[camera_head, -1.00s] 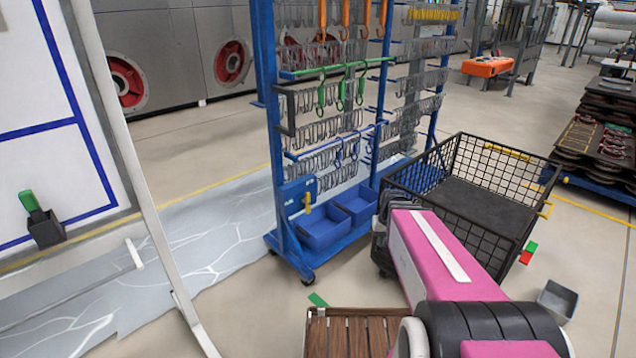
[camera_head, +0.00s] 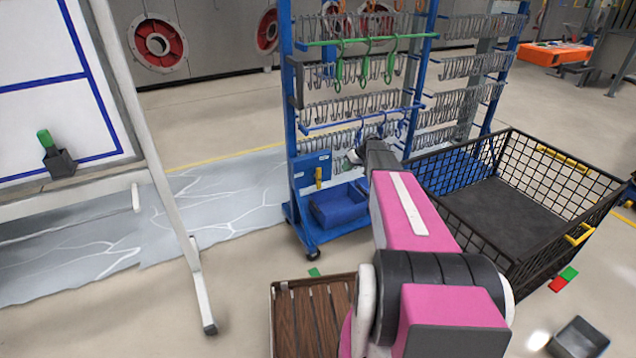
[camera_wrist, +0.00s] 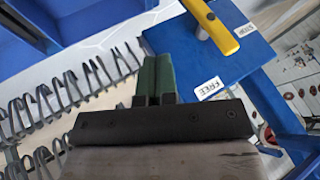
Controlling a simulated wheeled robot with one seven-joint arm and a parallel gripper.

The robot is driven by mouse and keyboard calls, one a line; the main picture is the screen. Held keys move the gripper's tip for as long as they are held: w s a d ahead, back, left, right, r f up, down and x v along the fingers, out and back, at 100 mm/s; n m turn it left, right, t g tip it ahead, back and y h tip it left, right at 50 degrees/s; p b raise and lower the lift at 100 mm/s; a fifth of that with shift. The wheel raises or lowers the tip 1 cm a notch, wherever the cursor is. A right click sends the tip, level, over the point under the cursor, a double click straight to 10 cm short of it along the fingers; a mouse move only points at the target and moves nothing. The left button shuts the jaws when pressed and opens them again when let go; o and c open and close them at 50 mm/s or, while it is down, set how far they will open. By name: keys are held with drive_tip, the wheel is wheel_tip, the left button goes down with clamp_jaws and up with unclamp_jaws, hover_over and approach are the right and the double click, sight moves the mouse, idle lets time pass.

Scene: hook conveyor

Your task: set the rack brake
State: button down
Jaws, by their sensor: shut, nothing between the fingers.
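The blue rack (camera_head: 293,130) on casters stands ahead, hung with several rows of metal hooks. A yellow lever (camera_head: 319,178) sits upright on a blue plate low on the rack's left side. In the wrist view the yellow lever (camera_wrist: 212,24) crosses the blue plate (camera_wrist: 240,65) at top right, with labels reading FREE (camera_wrist: 210,88) and, apparently, STOP (camera_wrist: 244,30). The lever's near end lies close to the latter label. My gripper (camera_head: 354,157) is beside the rack, right of the lever. Its green fingers (camera_wrist: 158,72) are together, empty, and appear apart from the lever.
A black wire cart (camera_head: 510,195) stands right of the rack. A blue bin (camera_head: 340,205) sits at the rack's bottom. A whiteboard on a white stand (camera_head: 170,200) is at left. A slatted wooden surface (camera_head: 312,310) is in front.

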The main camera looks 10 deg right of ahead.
sight(319, 179)
drive_tip(key=shift+a, duration=0.1)
drive_tip(key=a+f, duration=0.8)
drive_tip(key=a, duration=0.1)
drive_tip(key=shift+w+a, duration=0.15)
drive_tip(key=shift+w, duration=0.25)
idle(0.5)
drive_tip(key=shift+f+y, duration=0.1)
drive_tip(key=shift+y, duration=0.5)
